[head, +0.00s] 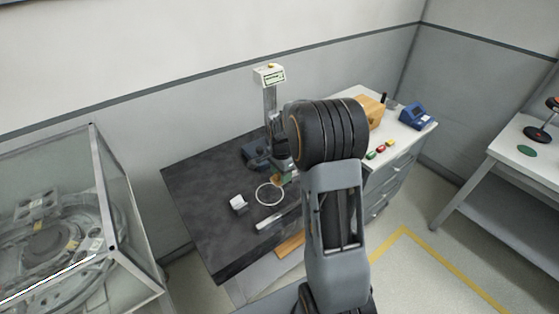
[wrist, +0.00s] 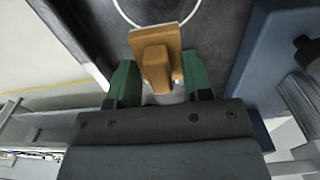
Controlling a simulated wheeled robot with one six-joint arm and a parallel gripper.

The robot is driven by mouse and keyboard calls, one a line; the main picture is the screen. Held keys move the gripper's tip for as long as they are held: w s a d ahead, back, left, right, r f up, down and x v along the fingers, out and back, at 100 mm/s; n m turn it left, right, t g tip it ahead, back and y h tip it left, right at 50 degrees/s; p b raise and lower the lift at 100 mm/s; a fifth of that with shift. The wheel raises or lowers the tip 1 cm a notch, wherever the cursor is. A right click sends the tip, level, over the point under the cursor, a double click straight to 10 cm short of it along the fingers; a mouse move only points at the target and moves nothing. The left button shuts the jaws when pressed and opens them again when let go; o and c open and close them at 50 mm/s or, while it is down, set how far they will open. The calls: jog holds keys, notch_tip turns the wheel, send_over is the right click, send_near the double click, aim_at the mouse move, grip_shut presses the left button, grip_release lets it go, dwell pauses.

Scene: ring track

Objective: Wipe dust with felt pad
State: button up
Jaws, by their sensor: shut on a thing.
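My gripper (wrist: 161,84) has green fingers and is shut on a tan-orange block with a flat plate, which looks like the felt pad (wrist: 154,57). In the head view, the gripper (head: 284,179) hangs over the dark table, with a bit of the orange pad (head: 276,181) showing beside it. A thin white ring (head: 258,196) lies on the dark tabletop (head: 200,188), just left of and in front of the gripper. The ring also shows in the wrist view (wrist: 133,20), beyond the pad. I cannot make out dust. Whether the pad touches the table is unclear.
A blue-grey device (head: 256,154) with a display post (head: 269,76) stands behind. A white cabinet (head: 402,138) with small items is at right, and a glass case (head: 75,215) at left.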

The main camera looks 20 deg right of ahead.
jog(key=shift+r+p, duration=0.9)
jog(key=shift+r, duration=0.8)
jog(key=shift+f, duration=0.1)
